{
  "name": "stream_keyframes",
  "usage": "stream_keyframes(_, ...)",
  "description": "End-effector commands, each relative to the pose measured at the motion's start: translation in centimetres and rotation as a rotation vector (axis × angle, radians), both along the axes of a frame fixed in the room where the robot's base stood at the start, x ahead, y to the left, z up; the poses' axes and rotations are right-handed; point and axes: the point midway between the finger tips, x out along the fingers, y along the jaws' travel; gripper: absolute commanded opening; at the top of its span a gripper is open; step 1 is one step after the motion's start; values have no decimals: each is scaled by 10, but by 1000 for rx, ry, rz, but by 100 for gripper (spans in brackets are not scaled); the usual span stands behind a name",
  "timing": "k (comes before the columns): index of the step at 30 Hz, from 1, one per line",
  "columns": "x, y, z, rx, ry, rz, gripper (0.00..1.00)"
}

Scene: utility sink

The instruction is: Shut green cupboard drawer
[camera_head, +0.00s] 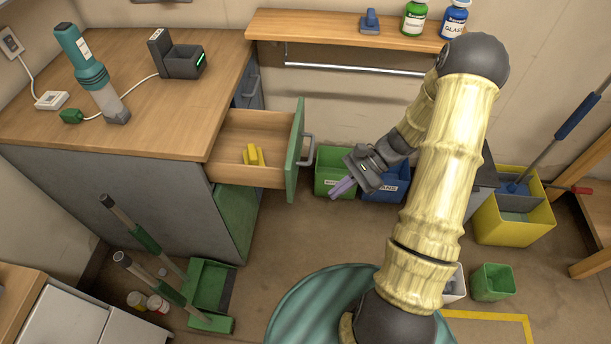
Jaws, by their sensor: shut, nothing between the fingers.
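The green cupboard drawer (293,165) stands pulled out to the right from under the wooden worktop. Its green front carries a grey handle (307,150), and its wooden inside is in view. A yellow object (253,155) lies in the drawer. My gripper (342,188) is to the right of the drawer front and a little below the handle in the picture. It is shut and empty, pointing left, with a visible gap between it and the drawer front.
A green bin (333,160) and a blue bin (385,190) stand behind my gripper. A wall shelf (330,27) with a rail runs above. A green dustpan (210,285) and broom handles stand below the drawer at left. Floor below the drawer front is clear.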

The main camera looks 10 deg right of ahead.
Motion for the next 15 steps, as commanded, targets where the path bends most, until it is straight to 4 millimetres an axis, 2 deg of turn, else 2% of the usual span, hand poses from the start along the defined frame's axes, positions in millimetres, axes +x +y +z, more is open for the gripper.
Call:
stream_keyframes(1, 6, -5, -10, 68, 32, -67, 0)
stream_keyframes(9, 42, -39, -43, 446, 139, -412, 0)
stream_keyframes(15, 55, -62, -55, 617, 155, -556, 0)
